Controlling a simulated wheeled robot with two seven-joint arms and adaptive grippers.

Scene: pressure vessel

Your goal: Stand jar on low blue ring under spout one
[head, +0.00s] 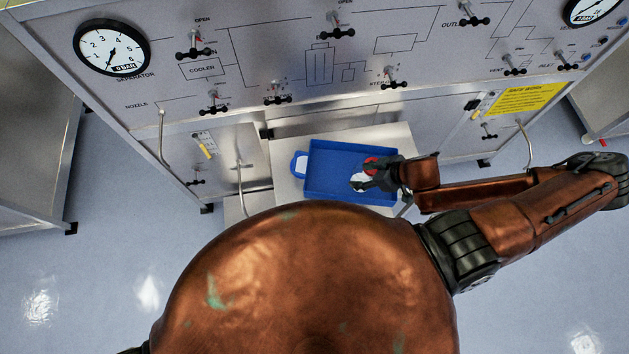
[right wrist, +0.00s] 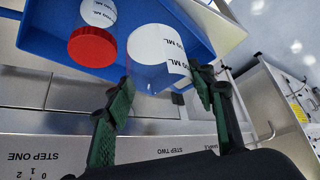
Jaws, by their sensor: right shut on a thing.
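My right gripper (head: 362,186) is in the blue tray (head: 330,190) in the head view. In the right wrist view the gripper (right wrist: 162,100) is shut on a clear jar (right wrist: 148,72) with a white round end and a white label ending in "ML". The jar shows as a small white patch (head: 359,180) in the head view, partly covered by the fingers. A second jar with a red lid (right wrist: 93,47) stands beside it, apart from the fingers; its lid (head: 371,165) shows in the head view. I cannot make out the low blue ring. My left gripper is not in view.
The steel panel (head: 270,60) with gauges and valves stands behind the tray. Bent metal tubes (head: 239,180) hang at its front; I cannot tell which is spout one. The tray rests on a pale surface (head: 287,188). A blue loop (head: 297,164) juts from the tray's left side.

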